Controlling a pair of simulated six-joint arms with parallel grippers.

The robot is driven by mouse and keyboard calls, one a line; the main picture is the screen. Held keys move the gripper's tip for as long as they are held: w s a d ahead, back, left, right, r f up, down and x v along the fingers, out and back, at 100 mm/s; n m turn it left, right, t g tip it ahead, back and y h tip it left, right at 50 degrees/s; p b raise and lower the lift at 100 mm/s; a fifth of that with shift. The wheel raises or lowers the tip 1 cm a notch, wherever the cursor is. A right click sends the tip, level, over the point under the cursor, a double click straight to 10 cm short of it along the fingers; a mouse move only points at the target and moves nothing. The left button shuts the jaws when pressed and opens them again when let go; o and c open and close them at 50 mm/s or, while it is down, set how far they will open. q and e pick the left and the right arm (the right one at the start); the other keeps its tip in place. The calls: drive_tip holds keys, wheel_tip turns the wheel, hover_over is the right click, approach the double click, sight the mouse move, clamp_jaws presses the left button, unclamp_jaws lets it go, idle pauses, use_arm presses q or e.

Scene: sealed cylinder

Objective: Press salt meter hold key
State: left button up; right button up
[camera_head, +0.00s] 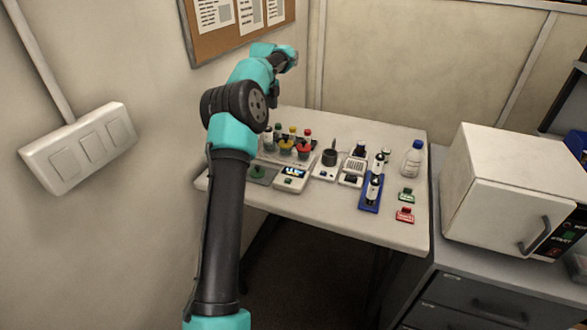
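Several small instruments stand on the white table (400,230). One white device with a lit colour display (292,173) stands near the front left edge, next to a grey plate with a green piece (258,172). A white unit with a dark round top (328,158) and a white unit with a grey grille (356,165) stand to its right. I cannot tell which is the salt meter, and no hold key is readable. My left arm rises in front of the table's left side. Its wrist end is high above the table's back left; the fingers cannot be made out. My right gripper is out of view.
Bottles with coloured caps (292,135) stand at the back left, partly behind my arm. A blue rack (370,195) with dark vials, a clear blue-capped bottle (412,160), and green (406,195) and red (404,215) tags are at right. A white oven-like box (500,190) stands beyond.

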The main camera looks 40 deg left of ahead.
use_arm(q)
drive_tip(key=shift+c, duration=0.3)
clamp_jaws()
idle(0.5)
idle(1.1)
